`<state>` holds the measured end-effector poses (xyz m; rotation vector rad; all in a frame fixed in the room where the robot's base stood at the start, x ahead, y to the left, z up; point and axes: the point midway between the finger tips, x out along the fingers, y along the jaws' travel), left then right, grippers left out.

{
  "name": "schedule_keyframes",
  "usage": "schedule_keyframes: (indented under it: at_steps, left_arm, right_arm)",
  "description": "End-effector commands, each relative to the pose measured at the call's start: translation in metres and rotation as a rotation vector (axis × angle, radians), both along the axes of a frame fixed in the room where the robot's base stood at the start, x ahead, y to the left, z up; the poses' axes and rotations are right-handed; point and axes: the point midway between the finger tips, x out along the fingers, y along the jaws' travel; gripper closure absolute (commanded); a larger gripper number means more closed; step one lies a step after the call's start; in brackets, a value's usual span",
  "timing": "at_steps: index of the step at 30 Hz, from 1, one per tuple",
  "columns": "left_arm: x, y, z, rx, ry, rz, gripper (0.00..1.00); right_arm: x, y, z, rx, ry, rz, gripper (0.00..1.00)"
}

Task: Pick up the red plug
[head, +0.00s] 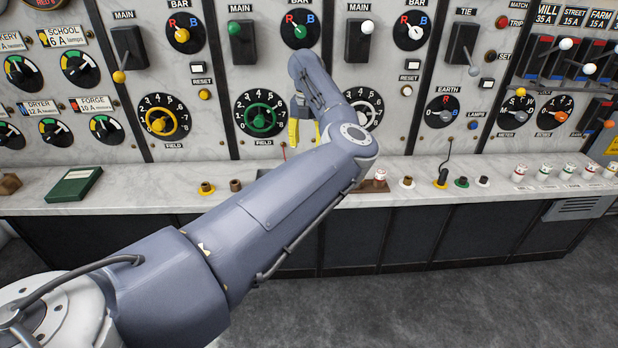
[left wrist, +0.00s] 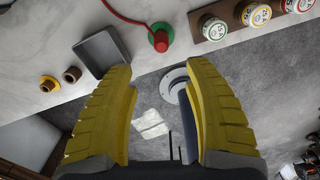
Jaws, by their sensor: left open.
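The red plug (left wrist: 160,42) shows in the left wrist view, seated on a green round base on the pale worktop, with a red cable running from it to the upper left. In the head view my left arm hides the plug; only a bit of red cable (head: 284,153) shows. My left gripper (head: 304,132) has yellow fingers pointing down above the worktop in front of the panel. In the left wrist view its fingers (left wrist: 161,75) are open and empty, and the plug appears just beyond the gap between the tips, not touched.
In the left wrist view a grey tray (left wrist: 88,60) lies left of the plug, and a wooden rack (left wrist: 205,29) with labelled fuses lies right. A yellow-based socket (head: 207,188) and the worktop's front edge are nearby. The upright panel stands behind with knobs and levers.

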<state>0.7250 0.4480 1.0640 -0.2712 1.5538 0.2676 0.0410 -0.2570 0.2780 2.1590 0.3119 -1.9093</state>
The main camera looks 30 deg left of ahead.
Motion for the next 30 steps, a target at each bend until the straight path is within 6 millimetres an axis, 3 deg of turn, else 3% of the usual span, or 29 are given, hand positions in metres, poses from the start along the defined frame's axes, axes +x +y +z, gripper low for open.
schedule_keyframes:
  at_steps: [9,22,30]
  left_arm:
    - [-0.001,0.001,-0.054,0.002,0.002,0.000,0.48]
    - [0.000,0.000,-0.081,0.002,0.003,0.001,0.48]
    - [0.001,-0.002,-0.113,0.002,0.002,0.000,0.48]
  right_arm:
    - [0.000,0.000,0.000,0.000,-0.001,0.000,0.61]
    - [0.001,0.000,0.000,0.000,-0.001,0.000,0.61]
    - [0.001,0.000,0.000,0.000,-0.001,0.000,0.61]
